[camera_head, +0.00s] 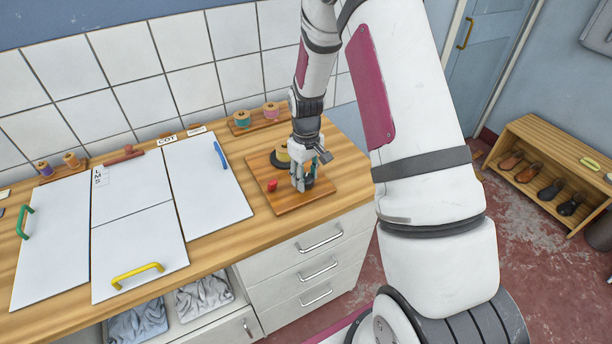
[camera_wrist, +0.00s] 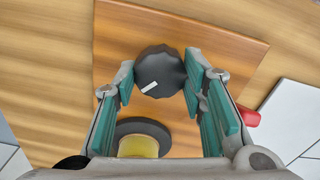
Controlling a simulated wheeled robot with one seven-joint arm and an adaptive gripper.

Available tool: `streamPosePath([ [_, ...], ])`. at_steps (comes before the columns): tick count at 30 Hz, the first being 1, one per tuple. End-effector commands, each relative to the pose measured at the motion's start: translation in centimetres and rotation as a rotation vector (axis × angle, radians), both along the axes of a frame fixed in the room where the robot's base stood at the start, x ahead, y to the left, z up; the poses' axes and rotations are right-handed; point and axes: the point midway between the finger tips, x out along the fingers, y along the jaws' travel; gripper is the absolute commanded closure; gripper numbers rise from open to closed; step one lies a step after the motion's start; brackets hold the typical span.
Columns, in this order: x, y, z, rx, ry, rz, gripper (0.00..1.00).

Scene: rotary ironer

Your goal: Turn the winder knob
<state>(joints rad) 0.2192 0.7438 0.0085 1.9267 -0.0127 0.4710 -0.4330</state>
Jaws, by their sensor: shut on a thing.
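The winder knob (camera_wrist: 160,72) is dark, round and fluted, with a short white mark on its face that slants in the wrist view. It sits on a square wooden board (camera_wrist: 225,45); the board also shows on the worktop in the head view (camera_head: 335,181). My gripper (camera_head: 302,184) reaches down over the board, and its teal-padded fingers stand on both sides of the knob, shut on it. In the head view the fingers hide most of the knob. A yellow spool on a dark disc (camera_wrist: 138,147) stands beside the knob on the same board.
White panels (camera_head: 208,180) with coloured handles lie to the left. Thread spools on a wooden rack (camera_head: 258,119) stand behind, near the tiled wall. Drawers (camera_head: 318,265) are below the worktop.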

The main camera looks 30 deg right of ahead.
Motion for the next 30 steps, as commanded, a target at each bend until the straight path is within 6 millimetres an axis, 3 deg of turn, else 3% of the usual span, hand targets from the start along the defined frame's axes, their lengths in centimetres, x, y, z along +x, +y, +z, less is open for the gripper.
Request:
streamPosePath([
  [30, 0.00, -0.05, 0.02, 0.000, -0.001, 0.902, 0.90],
])
